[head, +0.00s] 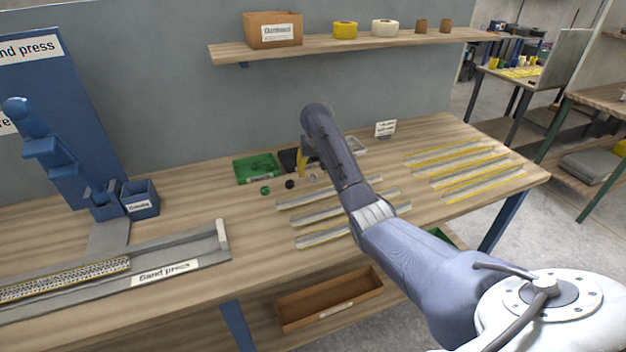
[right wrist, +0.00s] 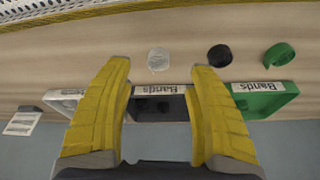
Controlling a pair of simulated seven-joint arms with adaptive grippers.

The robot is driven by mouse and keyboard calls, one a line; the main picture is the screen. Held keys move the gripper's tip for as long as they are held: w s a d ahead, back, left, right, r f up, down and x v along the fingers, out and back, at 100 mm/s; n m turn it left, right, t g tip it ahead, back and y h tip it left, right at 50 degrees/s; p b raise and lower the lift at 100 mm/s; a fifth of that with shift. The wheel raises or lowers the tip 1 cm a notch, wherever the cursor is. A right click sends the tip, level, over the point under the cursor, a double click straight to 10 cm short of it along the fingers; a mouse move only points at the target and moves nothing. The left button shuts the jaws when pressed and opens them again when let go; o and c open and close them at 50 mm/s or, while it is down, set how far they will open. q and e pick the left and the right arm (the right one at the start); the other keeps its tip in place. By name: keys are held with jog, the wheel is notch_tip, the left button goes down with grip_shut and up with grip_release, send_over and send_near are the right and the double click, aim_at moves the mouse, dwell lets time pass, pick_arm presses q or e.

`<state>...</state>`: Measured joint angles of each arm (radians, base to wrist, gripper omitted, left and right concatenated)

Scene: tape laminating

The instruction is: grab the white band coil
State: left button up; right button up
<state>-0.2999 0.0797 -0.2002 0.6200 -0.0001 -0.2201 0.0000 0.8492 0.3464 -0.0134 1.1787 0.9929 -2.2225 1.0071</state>
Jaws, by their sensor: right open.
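The white band coil (right wrist: 158,59) lies on the wooden table, just beyond and between my right fingertips in the right wrist view. It also shows small and pale in the head view (head: 312,178), beside my right gripper (head: 304,170). My right gripper's yellow fingers (right wrist: 160,72) are open with nothing between them, and the coil is not touched as far as I can see. A black coil (right wrist: 219,56) and a green coil (right wrist: 279,55) lie in a row with the white one. My left gripper is not in view.
Behind the coils stand a green bands tray (head: 256,168), a black bands tray (right wrist: 158,105) and a white tray (head: 355,147). Metal strips (head: 322,211) lie in front; yellow-edged strips (head: 464,170) lie right. A blue press (head: 60,150) stands left.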

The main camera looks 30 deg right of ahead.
aim_at(313, 180)
jog(key=shift+x, duration=2.6)
jog(key=shift+d, duration=0.1)
jog(key=c, duration=1)
